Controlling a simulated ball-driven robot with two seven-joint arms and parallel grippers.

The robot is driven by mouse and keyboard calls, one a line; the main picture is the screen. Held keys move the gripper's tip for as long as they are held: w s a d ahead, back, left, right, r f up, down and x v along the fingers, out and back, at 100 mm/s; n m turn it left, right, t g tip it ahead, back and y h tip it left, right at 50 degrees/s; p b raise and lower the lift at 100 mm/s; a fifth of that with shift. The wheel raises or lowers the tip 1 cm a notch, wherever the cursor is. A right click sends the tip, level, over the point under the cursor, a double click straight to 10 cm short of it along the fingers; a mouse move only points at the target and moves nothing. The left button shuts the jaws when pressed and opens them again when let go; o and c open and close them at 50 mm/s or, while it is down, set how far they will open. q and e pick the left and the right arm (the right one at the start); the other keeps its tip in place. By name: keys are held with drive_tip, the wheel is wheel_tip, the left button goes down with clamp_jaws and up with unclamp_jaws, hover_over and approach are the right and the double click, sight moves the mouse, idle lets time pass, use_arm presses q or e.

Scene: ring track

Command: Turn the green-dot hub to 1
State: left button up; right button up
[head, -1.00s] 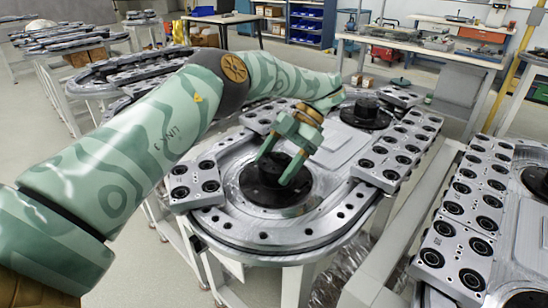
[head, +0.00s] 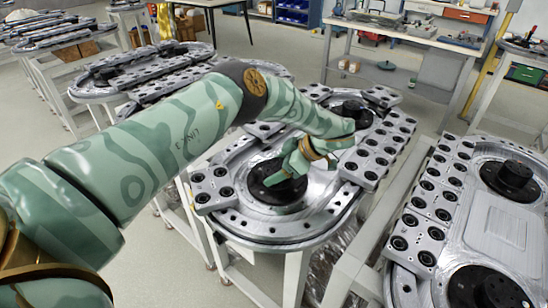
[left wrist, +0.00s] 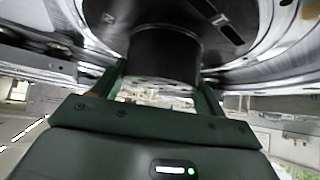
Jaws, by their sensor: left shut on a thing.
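A black round hub (head: 260,174) sits at the near end of the middle ring track (head: 245,226). My left gripper (head: 282,178) comes in at a slant from the upper right and is shut on this hub. In the left wrist view, the hub's black cylinder (left wrist: 165,55) stands between the two fingers, with one on each side. A second black hub (head: 352,112) is at the far end of the same track. I can make out no green dot or number on either hub. My right gripper is not in view.
Grey carriages with black rollers (head: 378,150) line the track's right side, and another (head: 212,188) sits left of the near hub. A second ring track (head: 505,225) with black hubs stands at right. A workbench (head: 410,35) is behind.

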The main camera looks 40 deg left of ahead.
use_arm(q)
drive_tip(key=m+t+p, duration=0.2)
drive_tip(key=m+p, duration=0.1)
drive_tip(key=p, duration=0.2)
drive_tip(key=m+t+p, duration=0.3)
drive_tip(key=m+p, duration=0.1)
drive_tip(key=p, duration=0.1)
drive_tip(key=m+t+p, duration=0.3)
drive_tip(key=p, duration=0.1)
drive_tip(key=shift+a+r+m+h+p, duration=0.1)
drive_tip(key=shift+r+m+h+p, duration=0.25)
drive_tip(key=shift+m+h+p, duration=0.05)
drive_tip(key=shift+f+m+t+h+p, duration=0.2)
drive_tip(key=shift+m+t+h+p, duration=0.7)
drive_tip(key=shift+m+p, duration=0.7)
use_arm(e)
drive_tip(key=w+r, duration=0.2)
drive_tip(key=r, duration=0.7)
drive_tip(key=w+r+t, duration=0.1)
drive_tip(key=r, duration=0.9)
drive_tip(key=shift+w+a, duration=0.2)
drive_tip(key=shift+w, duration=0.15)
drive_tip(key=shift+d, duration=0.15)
use_arm(q)
drive_tip(key=o, duration=1)
drive_tip(key=shift+f, duration=0.1)
drive_tip(key=shift+v, duration=8.1)
